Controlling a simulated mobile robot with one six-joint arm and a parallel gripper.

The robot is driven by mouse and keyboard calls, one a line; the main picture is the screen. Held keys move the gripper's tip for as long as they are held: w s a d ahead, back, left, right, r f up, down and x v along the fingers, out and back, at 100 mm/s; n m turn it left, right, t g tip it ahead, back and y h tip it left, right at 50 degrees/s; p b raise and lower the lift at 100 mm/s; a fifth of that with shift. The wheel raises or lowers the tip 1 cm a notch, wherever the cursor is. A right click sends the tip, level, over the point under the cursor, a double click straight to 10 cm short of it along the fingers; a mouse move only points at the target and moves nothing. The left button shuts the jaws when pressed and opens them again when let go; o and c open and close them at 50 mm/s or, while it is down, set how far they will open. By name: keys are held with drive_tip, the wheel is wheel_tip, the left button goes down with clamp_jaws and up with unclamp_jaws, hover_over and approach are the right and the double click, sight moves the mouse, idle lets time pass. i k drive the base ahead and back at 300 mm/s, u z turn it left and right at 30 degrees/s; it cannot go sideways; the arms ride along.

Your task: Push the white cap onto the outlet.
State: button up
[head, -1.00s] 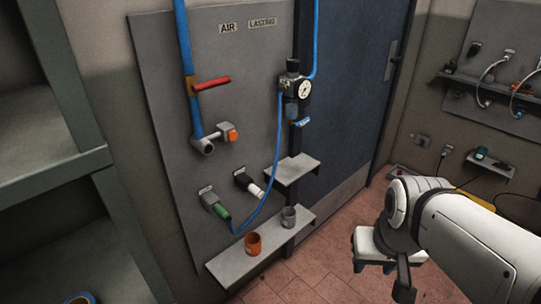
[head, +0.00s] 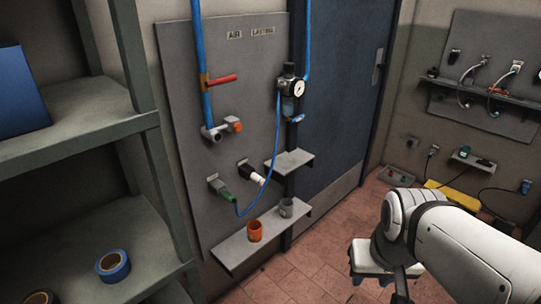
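A white cap-like piece (head: 258,179) shows at the front end of a dark outlet (head: 246,170) on the grey wall panel. It looks in line with the outlet; from here I cannot tell how far on it sits. To its left, a second outlet carries a green connector (head: 226,194) with a blue hose. My gripper (head: 401,292) hangs at the lower right, well away from the panel, and is cut off by the bottom edge. Its fingertips are out of frame, so its opening cannot be judged.
Below the outlets, a small ledge (head: 232,252) holds an orange cup (head: 255,231) and a grey cup (head: 286,208). Another small shelf (head: 291,161) sticks out at right. A red-handled valve (head: 222,79) is above. Tall shelving (head: 80,142) stands close at left. Tiled floor lies before the panel.

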sight(255, 178)
drive_tip(key=z, duration=0.45)
drive_tip(key=i, duration=0.95)
drive_tip(key=u, duration=0.95)
